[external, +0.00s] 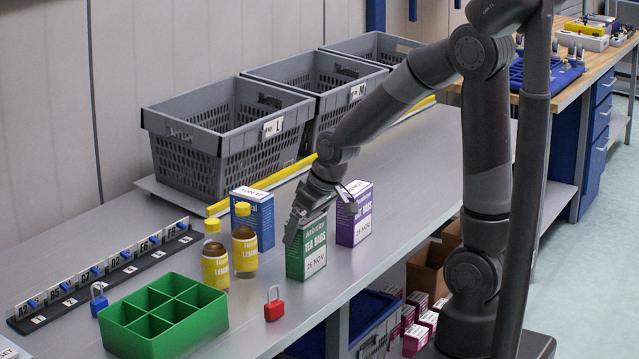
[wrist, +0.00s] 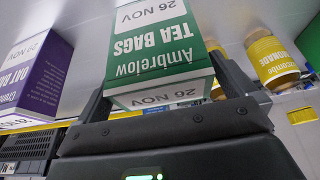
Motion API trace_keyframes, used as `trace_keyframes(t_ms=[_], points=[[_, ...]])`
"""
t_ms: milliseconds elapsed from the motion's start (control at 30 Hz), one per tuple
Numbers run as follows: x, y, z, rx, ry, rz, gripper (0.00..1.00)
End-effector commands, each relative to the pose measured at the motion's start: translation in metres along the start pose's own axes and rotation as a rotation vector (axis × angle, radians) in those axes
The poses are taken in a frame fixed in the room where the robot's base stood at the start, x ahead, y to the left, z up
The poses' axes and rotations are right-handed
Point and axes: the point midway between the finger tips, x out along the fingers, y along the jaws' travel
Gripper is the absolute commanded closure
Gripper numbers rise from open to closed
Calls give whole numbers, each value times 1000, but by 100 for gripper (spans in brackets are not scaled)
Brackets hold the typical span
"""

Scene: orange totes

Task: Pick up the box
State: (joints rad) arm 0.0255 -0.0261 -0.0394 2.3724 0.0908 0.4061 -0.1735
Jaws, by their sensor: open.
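A green and white tea bags box (external: 306,250) stands upright on the grey bench near its front edge. My gripper (external: 318,212) is above it, tilted, with its fingers spread about the box's top. In the wrist view the box (wrist: 160,45) appears upside down between my two open fingers (wrist: 165,92). The left finger is partly hidden by the box. I cannot tell whether either finger touches it.
A purple box (external: 354,214) stands close on the right, a blue box (external: 254,216) behind. Two yellow-labelled bottles (external: 215,258) stand left. A red padlock (external: 273,304) and green divided tray (external: 165,318) are in front-left. Grey crates (external: 215,150) line the back.

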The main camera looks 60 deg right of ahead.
Motion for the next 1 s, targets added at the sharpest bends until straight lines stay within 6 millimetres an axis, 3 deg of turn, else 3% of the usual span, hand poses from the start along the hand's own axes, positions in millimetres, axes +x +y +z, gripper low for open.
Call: trace_keyframes(t_ms=[267, 1000], points=[[1, 0, 0, 0, 1, 0, 2], [1, 0, 0, 0, 2, 0, 60]])
